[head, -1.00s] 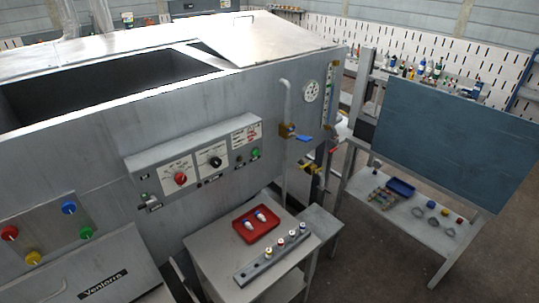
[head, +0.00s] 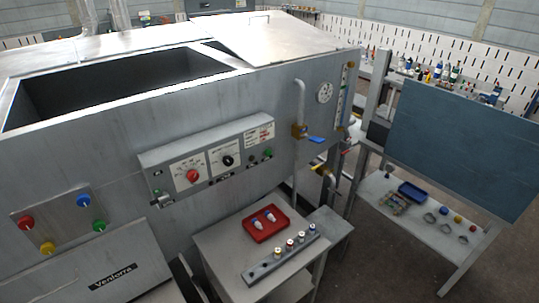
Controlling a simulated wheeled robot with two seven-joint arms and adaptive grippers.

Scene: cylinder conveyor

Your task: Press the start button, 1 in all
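A control box (head: 150,158) is fixed to the front of a large grey metal tank. It carries a red knob (head: 193,176), a black knob (head: 228,160) and a small green button (head: 267,152) at its right end. On the left, a separate plate (head: 62,218) on the tank front holds a red button (head: 26,223), a yellow button (head: 47,247), a blue button (head: 83,200) and a green button (head: 99,225). No start label is legible, so I cannot tell which one is the start button. Neither of my grippers shows.
A small table (head: 217,243) below the control box bears a red tray (head: 283,229) and a grey rack (head: 257,274) with several capped pieces. A lever valve (head: 300,131) and pipe stick out from the tank. A blue board (head: 460,150) stands at right; dark floor shows below.

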